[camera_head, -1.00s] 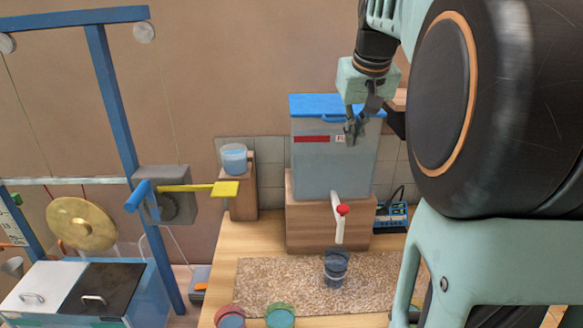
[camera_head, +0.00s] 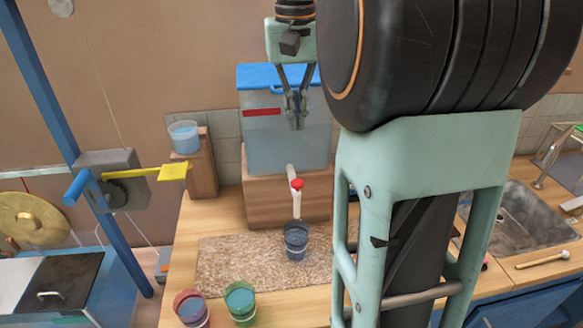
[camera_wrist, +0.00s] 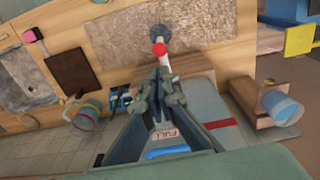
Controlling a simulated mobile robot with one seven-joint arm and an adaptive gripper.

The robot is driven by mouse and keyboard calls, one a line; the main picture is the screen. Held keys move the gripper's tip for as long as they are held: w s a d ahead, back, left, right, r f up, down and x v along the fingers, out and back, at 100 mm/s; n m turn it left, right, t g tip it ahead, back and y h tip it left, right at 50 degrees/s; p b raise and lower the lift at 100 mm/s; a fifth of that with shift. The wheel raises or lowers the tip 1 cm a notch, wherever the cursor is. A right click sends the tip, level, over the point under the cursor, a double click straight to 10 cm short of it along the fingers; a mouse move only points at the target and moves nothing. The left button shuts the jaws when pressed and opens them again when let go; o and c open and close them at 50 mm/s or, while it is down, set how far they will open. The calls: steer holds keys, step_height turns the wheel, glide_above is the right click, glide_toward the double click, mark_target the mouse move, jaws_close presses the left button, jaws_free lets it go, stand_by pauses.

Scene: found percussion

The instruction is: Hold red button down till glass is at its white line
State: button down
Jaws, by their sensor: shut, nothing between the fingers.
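The red button (camera_head: 297,184) sits on top of a white spout at the front of a clear tank (camera_head: 285,135) with a blue lid. The dark glass (camera_head: 296,240) stands upright on the mat below the spout; its white line is low on its side, and its fill cannot be told. My gripper (camera_head: 297,122) is shut and empty, in front of the tank and above the button, apart from it. In the wrist view the red button (camera_wrist: 159,49) is just beyond the fingertips (camera_wrist: 158,88), and the glass (camera_wrist: 160,33) is behind it.
The tank stands on a wooden block (camera_head: 262,205). A tan mat (camera_head: 230,265) lies in front. Red (camera_head: 190,307) and green (camera_head: 240,300) cups are at the front left. A clear cup (camera_head: 184,136) stands on a wooden stand. A yellow paddle (camera_head: 172,172) juts in from the left.

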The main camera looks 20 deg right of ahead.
mark_target(297, 183)
steer(key=f, duration=1.4)
steer(key=shift+w+d, duration=0.25)
steer(key=shift+d, duration=0.05)
